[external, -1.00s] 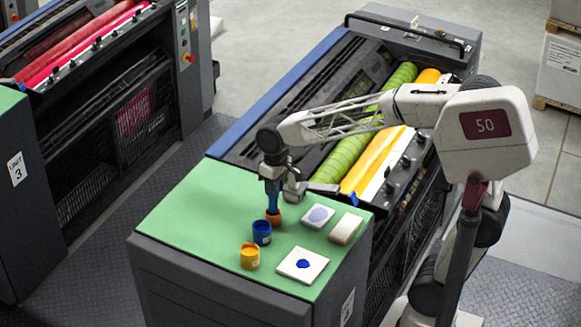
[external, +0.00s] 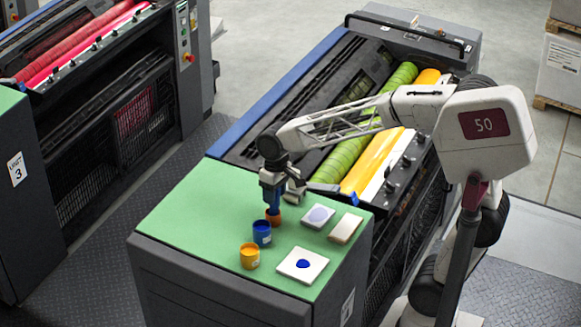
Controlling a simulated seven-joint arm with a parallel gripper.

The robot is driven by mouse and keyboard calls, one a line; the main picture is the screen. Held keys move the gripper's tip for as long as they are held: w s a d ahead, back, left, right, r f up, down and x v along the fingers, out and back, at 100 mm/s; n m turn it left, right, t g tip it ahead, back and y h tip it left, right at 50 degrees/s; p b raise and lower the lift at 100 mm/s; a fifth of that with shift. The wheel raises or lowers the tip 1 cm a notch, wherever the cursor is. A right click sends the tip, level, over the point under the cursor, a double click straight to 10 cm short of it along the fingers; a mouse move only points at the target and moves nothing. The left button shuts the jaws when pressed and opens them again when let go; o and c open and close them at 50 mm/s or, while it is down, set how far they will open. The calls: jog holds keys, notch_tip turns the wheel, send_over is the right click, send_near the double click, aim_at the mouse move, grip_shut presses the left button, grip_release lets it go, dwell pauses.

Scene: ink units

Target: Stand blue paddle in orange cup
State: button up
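The orange cup (external: 274,218) stands on the green top of the unit, partly hidden behind the blue ink pot. My gripper (external: 272,193) points straight down above the cup. The blue paddle (external: 273,205) hangs upright below it, and its lower end is at the cup's mouth or inside it; the rim hides how deep. My gripper looks shut on the paddle's upper part, though the fingers are small and hard to separate from the blue.
A blue ink pot (external: 262,233) stands close in front of the cup, and a yellow pot (external: 250,256) stands nearer. A white tile with a blue blot (external: 303,264), a pale lilac-spotted pad (external: 318,216) and a beige block (external: 345,228) lie to the right. The green top (external: 190,225) is clear to the left.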

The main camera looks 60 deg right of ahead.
jog(key=shift+r, duration=0.15)
jog(key=shift+d+r, duration=0.25)
jog(key=shift+r, duration=1.65)
jog(key=shift+d+r, duration=0.2)
jog(key=shift+r, duration=1.65)
jog(key=s+d+f+t, duration=0.1)
jog(key=s, duration=0.7)
jog(key=s+d+f+h, duration=0.1)
jog(key=s+f, duration=0.1)
jog(key=s, duration=0.6)
jog(key=s+d+f+t, duration=0.1)
jog(key=s+f, duration=0.1)
jog(key=s, duration=0.7)
jog(key=shift+d+f+n+t+h, duration=0.1)
jog(key=shift+f+n+t+h, duration=0.2)
jog(key=shift+n, duration=0.1)
